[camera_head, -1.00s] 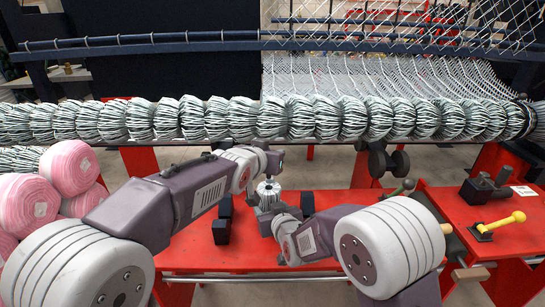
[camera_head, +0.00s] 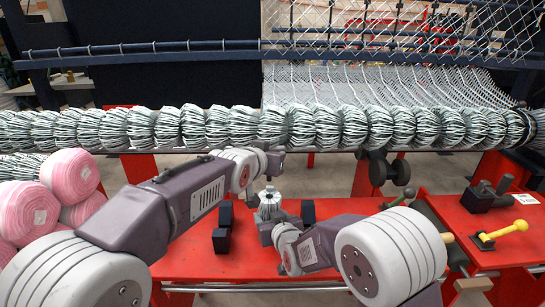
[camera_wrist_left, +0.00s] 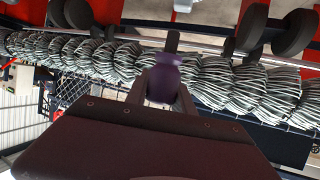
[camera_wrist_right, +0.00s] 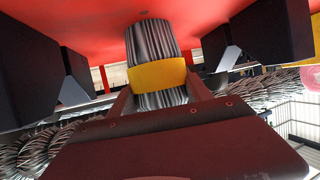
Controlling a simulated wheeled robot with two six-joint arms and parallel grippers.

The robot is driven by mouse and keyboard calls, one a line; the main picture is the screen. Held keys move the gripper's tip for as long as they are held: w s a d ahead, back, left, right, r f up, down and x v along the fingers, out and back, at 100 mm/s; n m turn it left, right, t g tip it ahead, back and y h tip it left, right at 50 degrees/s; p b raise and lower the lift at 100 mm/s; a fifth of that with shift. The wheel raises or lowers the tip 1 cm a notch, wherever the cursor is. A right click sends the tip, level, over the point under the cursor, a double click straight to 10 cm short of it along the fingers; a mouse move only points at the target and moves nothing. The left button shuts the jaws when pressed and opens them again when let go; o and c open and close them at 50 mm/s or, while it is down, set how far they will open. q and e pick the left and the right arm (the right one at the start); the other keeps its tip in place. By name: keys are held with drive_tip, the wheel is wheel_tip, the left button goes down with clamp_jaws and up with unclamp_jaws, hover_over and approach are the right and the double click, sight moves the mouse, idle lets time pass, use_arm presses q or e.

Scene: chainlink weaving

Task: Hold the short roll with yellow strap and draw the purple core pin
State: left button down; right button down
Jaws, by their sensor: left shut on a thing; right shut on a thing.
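The short roll (camera_head: 269,198) of grey wire stands upright above the red table in the head view. In the right wrist view the roll (camera_wrist_right: 152,42) has a yellow strap (camera_wrist_right: 158,75) around it. My right gripper (camera_head: 268,226) is shut on the roll from the front side, its fingers on either side at strap height. My left gripper (camera_head: 272,162) is above the roll, with a small gap between them in the head view. In the left wrist view it is shut on the purple core pin (camera_wrist_left: 164,80).
Black blocks (camera_head: 222,240) stand on the red table (camera_head: 200,265) around the short roll. A long wire-mesh roll (camera_head: 200,128) spans the back. Pink rolls (camera_head: 70,175) are piled at left. A yellow-handled lever (camera_head: 508,228) is at right.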

sight(270, 178)
idle(0.3)
drive_tip(key=shift+c, duration=2)
unclamp_jaws()
wheel_tip(270, 178, up, 14)
drive_tip(key=p, duration=1.1)
drive_tip(key=shift+p, duration=0.35)
